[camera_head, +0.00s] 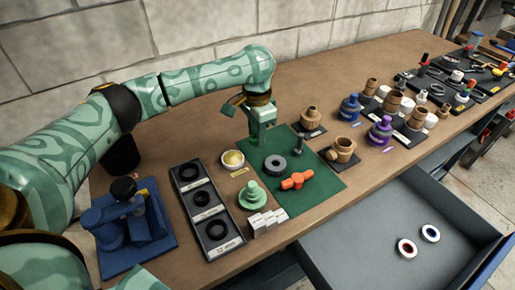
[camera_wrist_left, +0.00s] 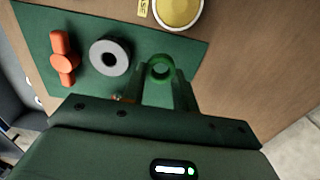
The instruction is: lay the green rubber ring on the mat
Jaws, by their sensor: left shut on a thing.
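The green rubber ring (camera_wrist_left: 160,58) shows in the left wrist view between the fingertips of my left gripper (camera_wrist_left: 162,72), which is shut on it. In the head view my left gripper (camera_head: 264,138) points down over the far left corner of the dark green mat (camera_head: 318,200). I cannot make out the ring clearly there, green against green. In the wrist view the ring appears in front of the mat (camera_wrist_left: 95,18), near one edge; its height above the mat is hard to tell. My right gripper is not in view.
On the mat are a grey ring (camera_head: 275,165), an orange valve-like part (camera_head: 296,181) and an upright bolt (camera_head: 299,140). A yellow-filled dish (camera_head: 232,159), a green flanged part (camera_head: 252,194) and a tray of black rings (camera_head: 225,238) stand left. An open drawer (camera_head: 375,240) is at front right.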

